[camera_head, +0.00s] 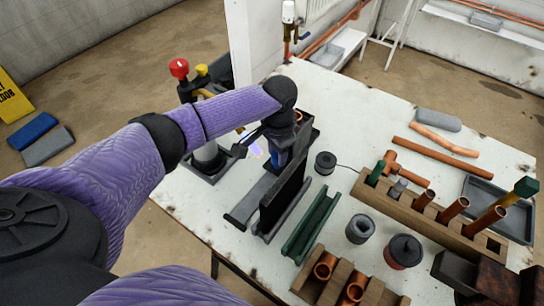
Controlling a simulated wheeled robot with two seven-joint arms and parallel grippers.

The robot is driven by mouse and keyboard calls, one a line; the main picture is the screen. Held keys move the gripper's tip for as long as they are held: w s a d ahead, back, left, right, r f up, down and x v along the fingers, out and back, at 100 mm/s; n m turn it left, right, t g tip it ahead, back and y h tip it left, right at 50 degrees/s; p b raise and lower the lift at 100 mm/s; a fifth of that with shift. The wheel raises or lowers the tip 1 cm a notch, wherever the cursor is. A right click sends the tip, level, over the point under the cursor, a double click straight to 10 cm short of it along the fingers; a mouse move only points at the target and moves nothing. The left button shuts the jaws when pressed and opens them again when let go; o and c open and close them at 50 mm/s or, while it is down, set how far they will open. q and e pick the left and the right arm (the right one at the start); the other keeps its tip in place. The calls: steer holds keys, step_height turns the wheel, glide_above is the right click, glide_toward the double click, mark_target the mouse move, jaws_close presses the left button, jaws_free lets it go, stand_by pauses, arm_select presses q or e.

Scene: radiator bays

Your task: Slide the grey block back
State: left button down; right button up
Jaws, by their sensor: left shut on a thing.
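My left arm reaches in from the left over the white table. My left gripper (272,146) points down at a dark grey fixture and is shut on a part of it. The fixture has a tall dark upright plate (285,188) standing on long grey rails (247,207). I take the dark grey block (309,132) beside the fingers as the held part. The upright plate and the wrist hide most of the grip. A separate rounded grey piece (438,120) lies at the table's back right, apart from the gripper.
A green channel (311,224) lies right of the fixture. A wooden rack (450,222) of copper pipes, a grey tray (515,212) and loose pipes crowd the right. A red-capped tool (180,70) stands left of the gripper. The table's middle back is partly clear.

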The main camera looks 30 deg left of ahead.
arm_select(q)
steer(key=shift+c, duration=1.5)
jaws_free()
steer(key=shift+w, duration=0.2)
steer(key=shift+r, duration=0.1)
step_height(320, 180, up, 9)
steer(key=p, duration=0.3)
steer(key=shift+p, duration=0.4)
steer(key=shift+r, duration=0.4)
